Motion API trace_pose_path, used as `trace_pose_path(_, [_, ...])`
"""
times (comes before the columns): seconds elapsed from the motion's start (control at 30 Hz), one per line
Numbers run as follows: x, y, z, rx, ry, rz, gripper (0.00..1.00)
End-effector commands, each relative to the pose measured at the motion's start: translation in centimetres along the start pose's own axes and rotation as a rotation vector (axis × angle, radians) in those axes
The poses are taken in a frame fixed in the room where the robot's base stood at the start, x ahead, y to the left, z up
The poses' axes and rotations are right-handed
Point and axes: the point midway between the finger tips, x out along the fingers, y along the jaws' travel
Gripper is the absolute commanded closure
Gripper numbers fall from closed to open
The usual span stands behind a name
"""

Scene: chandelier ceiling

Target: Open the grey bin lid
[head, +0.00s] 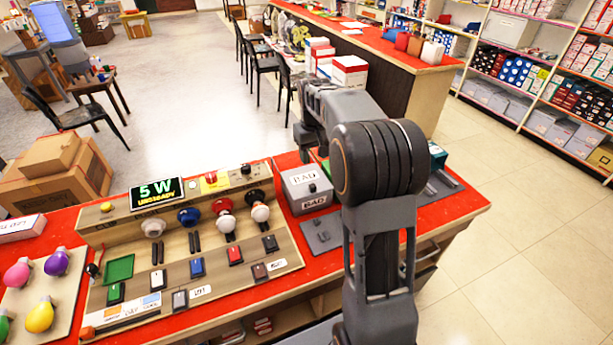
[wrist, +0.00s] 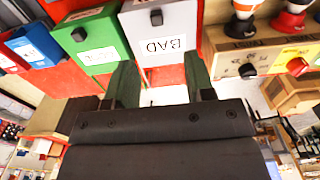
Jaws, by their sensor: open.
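The grey bin (head: 297,191), labelled BAD, stands on the red counter right of the wooden test panel in the head view. Its lid looks shut, with a small dark knob (head: 312,188) on it. In the wrist view the grey bin (wrist: 183,22) shows upside down, beyond my fingertips, with its knob (wrist: 156,17) near the top edge. My gripper (wrist: 162,78) is open and empty, its two green fingers apart and pointing toward the bin. I cannot tell the exact gap to the bin.
A green bin (wrist: 86,38) and a blue bin (wrist: 37,42) stand beside the grey one. The test panel (head: 126,232) with bulbs and switches fills the counter's left part. A grey plate (head: 322,232) lies before the grey bin. Open floor (head: 530,240) lies right.

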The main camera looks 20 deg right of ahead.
Motion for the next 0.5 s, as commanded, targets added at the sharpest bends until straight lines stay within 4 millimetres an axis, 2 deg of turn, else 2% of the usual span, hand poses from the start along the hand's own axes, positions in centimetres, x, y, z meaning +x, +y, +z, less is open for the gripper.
trace_pose_path(0.1, [0.7, 0.7, -0.9, 0.001, -0.016, -0.003, 0.51])
trace_pose_path(0.27, [2.2, 0.7, -1.2, -0.004, -0.024, -0.005, 0.51])
trace_pose_path(0.5, [6.6, 0.5, -1.1, -0.007, -0.026, -0.006, 0.51])
